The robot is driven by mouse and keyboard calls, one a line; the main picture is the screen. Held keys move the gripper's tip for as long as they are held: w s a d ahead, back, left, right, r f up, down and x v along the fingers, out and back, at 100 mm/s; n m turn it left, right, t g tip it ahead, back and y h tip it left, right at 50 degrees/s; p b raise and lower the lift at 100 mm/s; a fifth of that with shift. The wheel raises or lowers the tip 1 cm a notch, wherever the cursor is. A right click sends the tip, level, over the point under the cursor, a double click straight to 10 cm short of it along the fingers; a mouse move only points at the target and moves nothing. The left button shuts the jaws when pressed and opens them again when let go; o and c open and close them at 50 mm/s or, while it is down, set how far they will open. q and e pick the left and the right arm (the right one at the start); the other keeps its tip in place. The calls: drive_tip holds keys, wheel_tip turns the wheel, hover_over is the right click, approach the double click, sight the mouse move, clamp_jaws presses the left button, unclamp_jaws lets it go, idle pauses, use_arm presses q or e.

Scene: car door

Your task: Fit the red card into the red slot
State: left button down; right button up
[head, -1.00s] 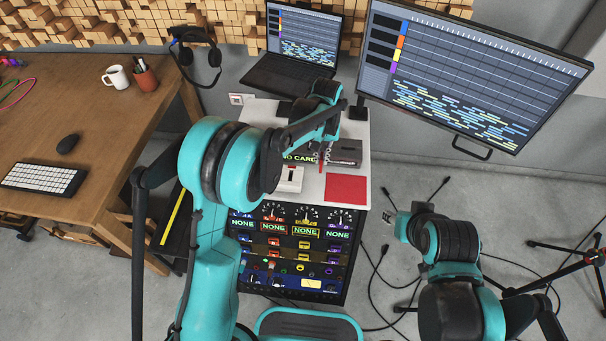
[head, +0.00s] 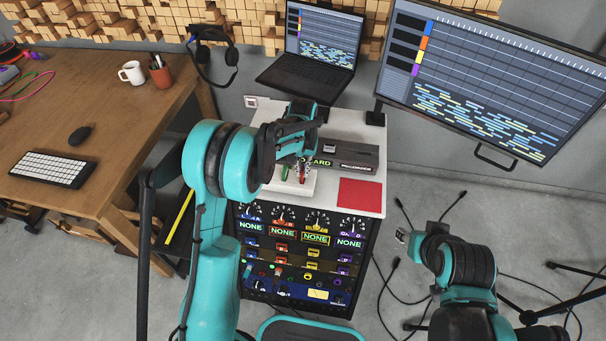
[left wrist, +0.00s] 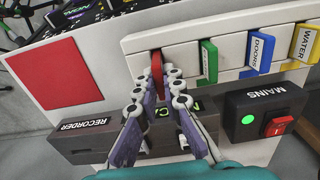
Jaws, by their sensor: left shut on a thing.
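The red card (left wrist: 157,68) is gripped between the fingertips of my left gripper (left wrist: 163,88). It stands at the left end of the white card rack (left wrist: 182,50) in the left wrist view; I cannot tell how deep it sits there. In the head view the left gripper (head: 302,165) is low over the white rack (head: 298,190) on the cabinet top, and the red card shows only as a small strip. Red-marked fittings (head: 282,248) are on the cabinet front; which is the red slot is unclear. My right gripper (head: 403,237) is off the cabinet's right side, its jaws unclear.
Green (left wrist: 208,60), blue (left wrist: 260,50) and yellow (left wrist: 304,43) cards stand in the same rack. A dark recorder (left wrist: 80,140) and a mains switch box (left wrist: 265,112) are close by. A flat red square (head: 360,193) lies on clear cabinet top.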

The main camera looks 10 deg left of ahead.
use_arm(q)
drive_tip(key=shift+f, duration=0.65)
drive_tip(key=shift+f, duration=0.15)
drive_tip(key=c, duration=1.7)
unclamp_jaws()
